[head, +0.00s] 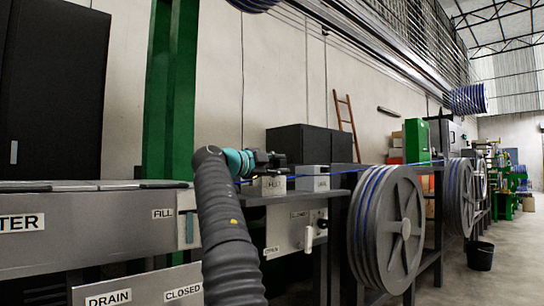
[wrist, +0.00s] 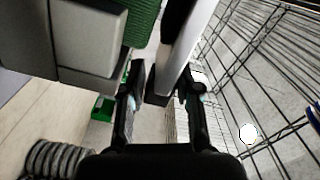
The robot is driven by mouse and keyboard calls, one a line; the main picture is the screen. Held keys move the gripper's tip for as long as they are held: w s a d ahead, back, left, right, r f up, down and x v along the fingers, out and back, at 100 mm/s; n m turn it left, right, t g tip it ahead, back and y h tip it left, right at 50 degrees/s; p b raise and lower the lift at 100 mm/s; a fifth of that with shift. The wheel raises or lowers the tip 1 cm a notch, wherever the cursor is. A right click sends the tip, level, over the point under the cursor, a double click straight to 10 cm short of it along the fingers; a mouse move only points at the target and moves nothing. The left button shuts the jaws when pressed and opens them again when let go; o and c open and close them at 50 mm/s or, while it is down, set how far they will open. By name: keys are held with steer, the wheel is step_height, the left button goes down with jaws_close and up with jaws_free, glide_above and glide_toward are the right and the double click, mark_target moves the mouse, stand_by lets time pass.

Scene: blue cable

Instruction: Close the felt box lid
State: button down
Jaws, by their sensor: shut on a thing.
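A small grey box with a label that looks like FELT (head: 274,186) stands on the dark bench in the head view. My gripper (head: 276,160) is right at its top, at the end of my dark arm. In the wrist view my gripper (wrist: 161,98) has its two black fingers on either side of a dark and pale piece (wrist: 178,55), which appears to be the box lid. The lid's exact angle and the inside of the box are hidden.
A second grey box (head: 316,179) stands just to the right, with a black case (head: 298,144) behind. A large cable reel (head: 390,228) is in front of the bench at right. A thin blue cable (head: 335,172) runs past the boxes. A black bucket (head: 480,255) stands on the floor.

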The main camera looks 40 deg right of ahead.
steer(key=shift+s+d+f, duration=0.15)
steer(key=shift+s+f, duration=0.05)
steer(key=shift+f, duration=0.1)
steer(key=c, duration=1)
jaws_free()
steer(key=shift+s+d, duration=0.1)
steer(key=shift+d, duration=0.05)
steer(key=shift+o, duration=0.2)
steer(key=shift+a+r, duration=0.1)
steer(key=shift+a, duration=0.15)
steer(key=shift+a, duration=0.55)
steer(key=s+a, duration=0.1)
steer(key=a, duration=0.9)
steer(key=shift+s+a, duration=0.2)
steer(key=shift+a, duration=0.1)
